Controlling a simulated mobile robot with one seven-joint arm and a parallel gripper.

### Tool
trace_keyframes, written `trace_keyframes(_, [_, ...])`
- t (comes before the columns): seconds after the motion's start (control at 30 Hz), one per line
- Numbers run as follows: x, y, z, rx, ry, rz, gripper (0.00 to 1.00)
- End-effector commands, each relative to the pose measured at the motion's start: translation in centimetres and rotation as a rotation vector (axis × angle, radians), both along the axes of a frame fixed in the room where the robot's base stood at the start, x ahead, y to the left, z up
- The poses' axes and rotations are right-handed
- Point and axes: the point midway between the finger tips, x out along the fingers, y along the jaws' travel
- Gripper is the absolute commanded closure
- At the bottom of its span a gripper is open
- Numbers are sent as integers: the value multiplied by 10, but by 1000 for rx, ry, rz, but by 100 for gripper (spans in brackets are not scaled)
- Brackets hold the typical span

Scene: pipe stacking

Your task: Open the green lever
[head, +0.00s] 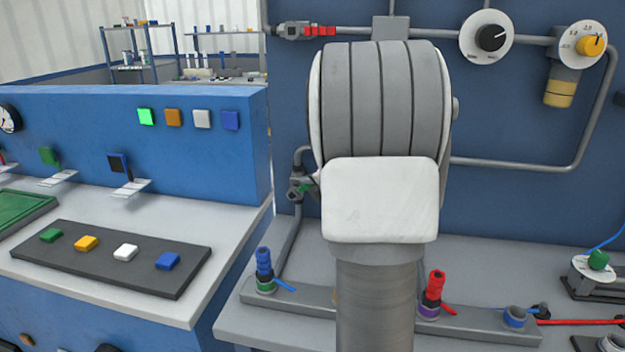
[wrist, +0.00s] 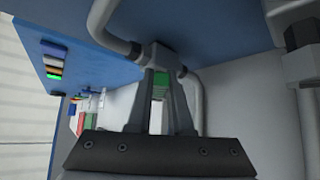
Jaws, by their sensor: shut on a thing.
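The green lever (head: 305,188) sits on a grey valve (head: 295,189) in the pipe on the blue back panel, just left of my arm in the head view. Part of it is hidden by my arm. In the wrist view the green lever (wrist: 159,88) shows between the two fingers of my gripper (wrist: 160,80), just below the valve body (wrist: 160,56). My gripper is shut on the lever. The head view hides my gripper behind my arm. The lever's exact angle cannot be told.
A grey pipe (wrist: 116,28) runs into the valve close to my fingertips. A blue-handled fitting (head: 264,262) and a red-handled fitting (head: 434,287) stand on the bench below. A blue console (head: 215,165) with coloured buttons is at the left. A red lever (head: 320,31) is higher on the panel.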

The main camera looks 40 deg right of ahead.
Motion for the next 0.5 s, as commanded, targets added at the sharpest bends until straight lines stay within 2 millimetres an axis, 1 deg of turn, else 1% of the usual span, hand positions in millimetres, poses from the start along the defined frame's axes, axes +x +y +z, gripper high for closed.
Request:
trace_keyframes(0.03, [2, 3, 9, -31, 35, 3, 100])
trace_keyframes(0.5, [17, 15, 24, -321, 374, 4, 100])
